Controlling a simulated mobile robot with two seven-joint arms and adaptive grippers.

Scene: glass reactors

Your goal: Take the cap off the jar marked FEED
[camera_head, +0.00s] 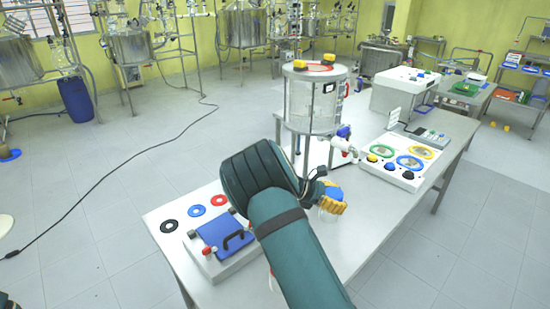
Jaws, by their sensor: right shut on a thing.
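A small clear jar (327,214) stands on the steel table just beyond my right forearm, partly hidden by it. A ridged yellow cap (335,207) with a blue top shows at the jar's mouth. No FEED marking can be read at this size. My right gripper (325,190) is at the cap, mostly hidden behind my dark green arm, and is shut on it. I cannot tell whether the cap is seated or raised.
A glass vessel (313,102) on a steel frame stands close behind my right gripper. A white panel (401,172) with coloured rings and caps is to the right. The table (376,219) is bare at front right.

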